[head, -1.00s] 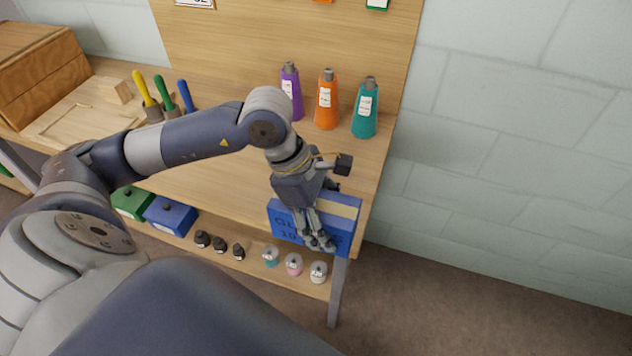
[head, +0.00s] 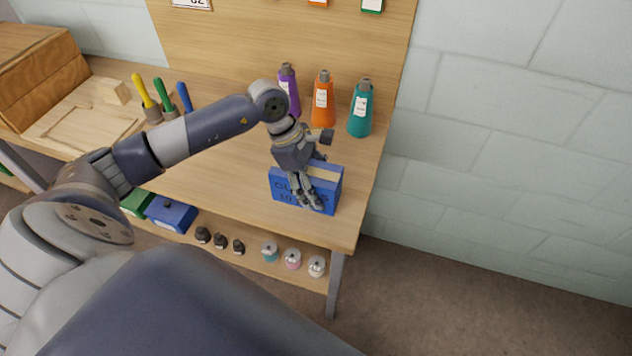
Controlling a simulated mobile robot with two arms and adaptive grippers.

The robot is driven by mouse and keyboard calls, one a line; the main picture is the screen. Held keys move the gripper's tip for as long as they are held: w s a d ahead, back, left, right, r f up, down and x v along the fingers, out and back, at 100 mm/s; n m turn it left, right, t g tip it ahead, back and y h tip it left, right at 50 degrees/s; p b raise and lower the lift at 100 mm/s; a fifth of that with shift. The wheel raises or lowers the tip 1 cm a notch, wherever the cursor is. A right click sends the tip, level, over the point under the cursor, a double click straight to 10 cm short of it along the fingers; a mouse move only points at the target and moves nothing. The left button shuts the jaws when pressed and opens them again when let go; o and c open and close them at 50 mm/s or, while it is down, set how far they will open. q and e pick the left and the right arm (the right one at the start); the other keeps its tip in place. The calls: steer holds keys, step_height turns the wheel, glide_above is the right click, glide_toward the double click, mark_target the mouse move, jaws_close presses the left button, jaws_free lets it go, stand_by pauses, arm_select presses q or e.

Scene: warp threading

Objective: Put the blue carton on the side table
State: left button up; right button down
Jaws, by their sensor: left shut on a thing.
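The blue carton (head: 330,188) has a tan strip along its top and dark lettering on its front. It is upright at the right end of the wooden workbench (head: 230,185). My left gripper (head: 308,202) is shut on the carton, its fingers over the front face. I cannot tell whether the carton's underside touches the bench top. My right gripper is not in view. I see no separate side table.
Purple (head: 288,90), orange (head: 323,100) and teal (head: 361,108) bottles stand behind the carton. Coloured-handled tools (head: 160,98) and a wooden box (head: 40,70) are to the left. Small jars (head: 292,259) and a blue box (head: 171,213) sit on the lower shelf. Bare floor (head: 480,300) lies right.

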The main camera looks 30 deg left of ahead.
arm_select(q)
steer(key=o, duration=1.3)
steer(key=shift+r, duration=0.1)
steer(key=shift+a+r, duration=0.15)
steer(key=shift+r, duration=0.1)
steer(key=b+v, duration=0.1)
steer(key=v, duration=1)
steer(key=shift+r, duration=0.25)
